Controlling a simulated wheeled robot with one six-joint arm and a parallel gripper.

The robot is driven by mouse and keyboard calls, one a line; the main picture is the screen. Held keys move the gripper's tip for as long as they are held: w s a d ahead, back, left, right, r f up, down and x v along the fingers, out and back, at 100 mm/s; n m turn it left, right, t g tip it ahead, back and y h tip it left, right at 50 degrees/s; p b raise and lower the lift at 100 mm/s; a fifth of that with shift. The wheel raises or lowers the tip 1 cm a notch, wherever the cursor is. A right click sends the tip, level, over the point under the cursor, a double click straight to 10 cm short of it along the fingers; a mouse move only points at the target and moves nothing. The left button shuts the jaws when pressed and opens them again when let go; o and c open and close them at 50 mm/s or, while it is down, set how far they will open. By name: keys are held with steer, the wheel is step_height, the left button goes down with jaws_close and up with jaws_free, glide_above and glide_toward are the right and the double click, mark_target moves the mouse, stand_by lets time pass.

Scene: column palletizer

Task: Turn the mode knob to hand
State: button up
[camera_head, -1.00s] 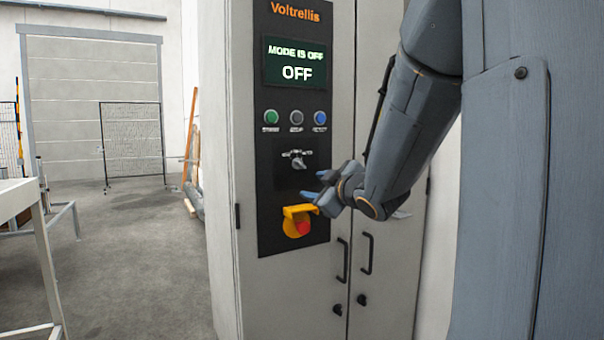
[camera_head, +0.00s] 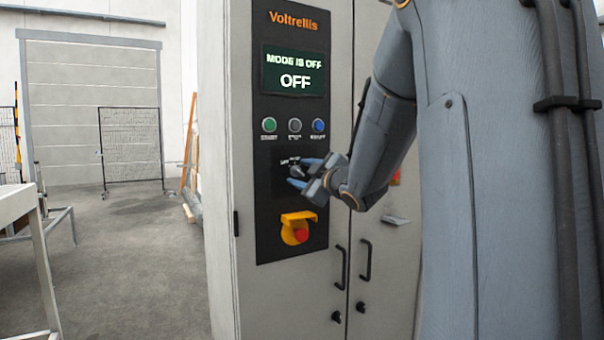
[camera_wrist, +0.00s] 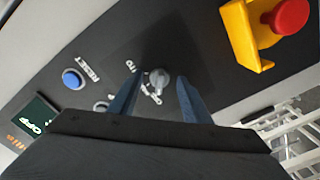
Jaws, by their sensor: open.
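The mode knob (camera_wrist: 159,81) is a small grey knob on the black control panel (camera_head: 265,215). In the wrist view it lies between the tips of my two blue fingers, with dark gaps on either side. My gripper (camera_head: 300,172) is open at the knob and hides most of it in the head view. I cannot tell how deep the fingers reach around the knob. The display (camera_head: 293,72) above reads "MODE IS OFF" and "OFF".
Green (camera_head: 269,124), grey (camera_head: 294,125) and blue (camera_head: 318,125) buttons sit just above the knob. A red emergency stop (camera_head: 301,236) with a yellow guard (camera_head: 298,216) sits below. Door handles (camera_head: 340,268) stick out lower down. Open floor lies to the left.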

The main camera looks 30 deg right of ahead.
steer(key=shift+c, duration=0.2)
steer(key=c, duration=1)
steer(key=shift+m+p, duration=0.3)
steer(key=m+p, duration=0.4)
steer(key=m, duration=0.1)
steer(key=shift+r, duration=0.1)
steer(key=shift+m+p, duration=1.35)
steer(key=shift+m, duration=0.65)
